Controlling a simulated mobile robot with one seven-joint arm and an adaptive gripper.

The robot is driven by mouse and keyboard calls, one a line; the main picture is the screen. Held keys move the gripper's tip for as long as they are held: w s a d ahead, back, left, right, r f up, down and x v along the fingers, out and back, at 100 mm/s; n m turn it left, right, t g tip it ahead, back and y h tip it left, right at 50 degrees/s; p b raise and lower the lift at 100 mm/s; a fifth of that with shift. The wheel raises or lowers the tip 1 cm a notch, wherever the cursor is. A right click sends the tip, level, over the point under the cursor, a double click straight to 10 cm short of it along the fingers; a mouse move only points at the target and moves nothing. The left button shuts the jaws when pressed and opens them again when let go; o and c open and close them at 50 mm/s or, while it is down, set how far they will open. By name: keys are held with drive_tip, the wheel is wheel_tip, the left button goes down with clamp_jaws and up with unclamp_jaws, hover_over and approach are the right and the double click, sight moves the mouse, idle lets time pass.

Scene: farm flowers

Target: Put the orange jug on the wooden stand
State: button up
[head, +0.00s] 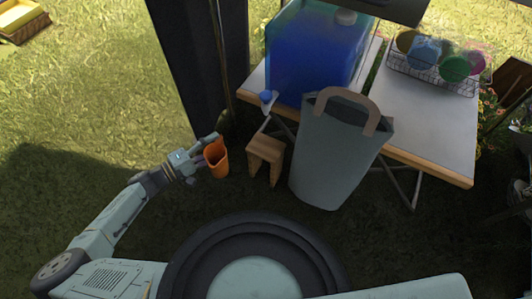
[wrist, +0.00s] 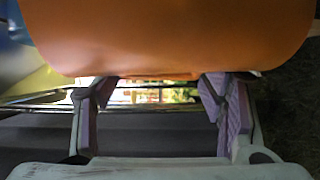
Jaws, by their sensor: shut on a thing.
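The orange jug (head: 217,162) is held at my gripper (head: 208,149) in the head view, to the left of the wooden stand. In the wrist view the orange jug (wrist: 165,35) fills the top of the picture, in front of my gripper's fingers (wrist: 160,105). The fingers are shut on the jug; the exact contact is partly hidden by it. The small wooden stand (head: 265,158) is on the grass under the table's front edge, a short gap right of the jug.
A tall grey bag (head: 333,152) with tan handles stands just right of the stand. Behind are a blue water tank (head: 313,52) with a tap (head: 267,98) above the stand, and a folding table (head: 425,125) with a dish rack (head: 432,72). A dark post (head: 200,60) rises behind the jug.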

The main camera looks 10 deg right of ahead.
drive_tip(key=shift+g+h, duration=0.3)
drive_tip(key=shift+g, duration=0.1)
drive_tip(key=b+x, duration=0.1)
drive_tip(key=x, duration=0.8)
drive_tip(key=b+x, duration=0.2)
drive_tip(key=x, duration=0.7)
drive_tip(key=shift+s+r, duration=0.1)
drive_tip(key=shift+r, duration=0.1)
drive_tip(key=shift+f, duration=0.1)
drive_tip(key=shift+f, duration=0.15)
drive_tip(key=o, duration=1.1)
